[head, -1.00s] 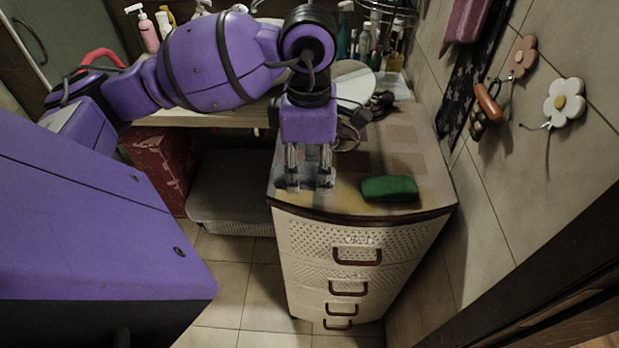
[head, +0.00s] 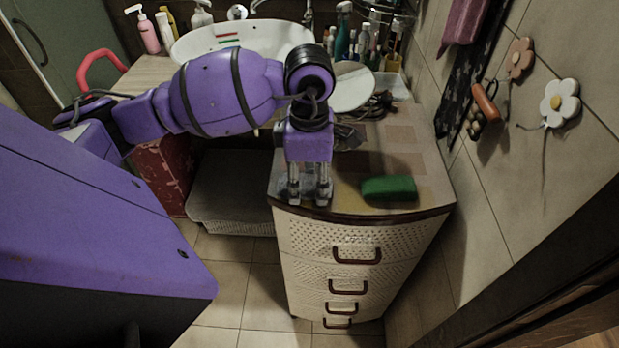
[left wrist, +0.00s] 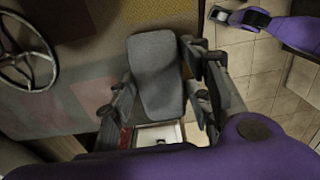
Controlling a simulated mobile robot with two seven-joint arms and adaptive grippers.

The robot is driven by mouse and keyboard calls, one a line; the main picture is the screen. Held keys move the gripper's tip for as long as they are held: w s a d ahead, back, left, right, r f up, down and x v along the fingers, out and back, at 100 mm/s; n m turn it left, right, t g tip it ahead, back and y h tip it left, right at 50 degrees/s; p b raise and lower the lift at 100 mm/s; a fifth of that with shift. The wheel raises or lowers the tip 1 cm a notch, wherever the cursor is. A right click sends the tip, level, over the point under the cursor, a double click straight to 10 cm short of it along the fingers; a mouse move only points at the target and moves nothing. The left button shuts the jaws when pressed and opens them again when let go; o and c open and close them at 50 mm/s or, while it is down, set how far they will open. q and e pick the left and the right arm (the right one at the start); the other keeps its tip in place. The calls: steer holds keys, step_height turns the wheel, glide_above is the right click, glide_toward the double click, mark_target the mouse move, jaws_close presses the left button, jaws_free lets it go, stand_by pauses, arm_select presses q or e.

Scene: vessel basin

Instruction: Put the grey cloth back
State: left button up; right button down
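The grey cloth (left wrist: 157,75) lies on the front left part of the cabinet top, as the left wrist view shows. It is a flat, rounded grey piece. My left gripper (head: 310,196) points down at the cabinet's front left corner. In the left wrist view its two fingers (left wrist: 158,85) are spread, one on each side of the cloth and close to its edges. I cannot tell whether they touch it. In the head view the fingers mostly hide the cloth. Another purple arm part of mine (left wrist: 240,17) shows at the top right of the left wrist view.
A green sponge-like block (head: 389,189) lies right of the gripper on the drawer cabinet (head: 357,230). A round mirror (head: 353,84) and cables lie behind. A white basin (head: 240,36) and bottles stand at the back. A tiled wall closes the right side.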

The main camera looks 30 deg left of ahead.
mark_target(309, 181)
arm_select(q)
steer(key=shift+o, duration=1.2)
step_height(309, 181, up, 12)
steer(key=shift+r+b, duration=0.2)
steer(key=shift+b, duration=0.1)
steer(key=shift+f, duration=0.1)
